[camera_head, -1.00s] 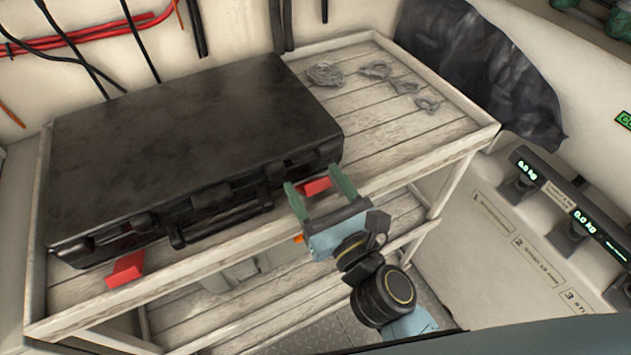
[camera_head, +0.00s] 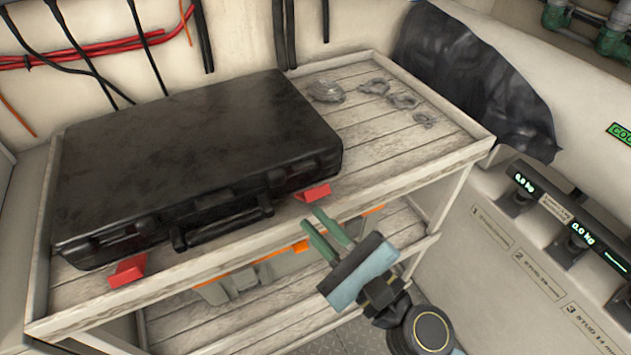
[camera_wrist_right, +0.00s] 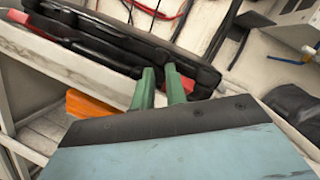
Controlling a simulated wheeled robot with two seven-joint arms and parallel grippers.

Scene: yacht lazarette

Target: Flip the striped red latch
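Two red wedge-shaped pieces sit at the front of a black case (camera_head: 190,150), one at its left corner (camera_head: 127,270) and one at its right corner (camera_head: 313,193). I cannot make out stripes on either, nor tell which is the latch. My right gripper (camera_head: 311,217) is just in front of and below the right red piece, apart from it. Its green fingers are near each other with a narrow, empty gap, which also shows in the right wrist view (camera_wrist_right: 159,70). My left gripper is out of view.
The case lies on a wooden shelf unit (camera_head: 425,145) with a raised rim. Grey shackles (camera_head: 402,100) and a coil (camera_head: 326,91) lie at the back right. A grey container with orange trim (camera_head: 265,275) stands on the lower shelf. A scale panel is at right.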

